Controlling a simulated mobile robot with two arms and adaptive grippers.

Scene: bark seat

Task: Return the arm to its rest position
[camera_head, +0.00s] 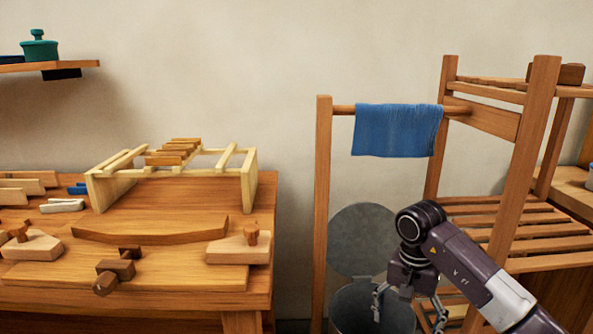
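My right arm comes in from the lower right. Its gripper (409,308) points down in front of the grey metal bin (352,310). Its two fingers are spread apart, and I see nothing held between them. The lower fingertips are close to the picture's bottom edge. My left arm and gripper are not in view.
The bin's round lid (361,238) stands raised behind it. A blue cloth (398,130) hangs on a wooden rail above. A slatted wooden rack (529,140) stands close on the right. A workbench (160,262) with a pale wooden frame (100,190) and tools fills the left.

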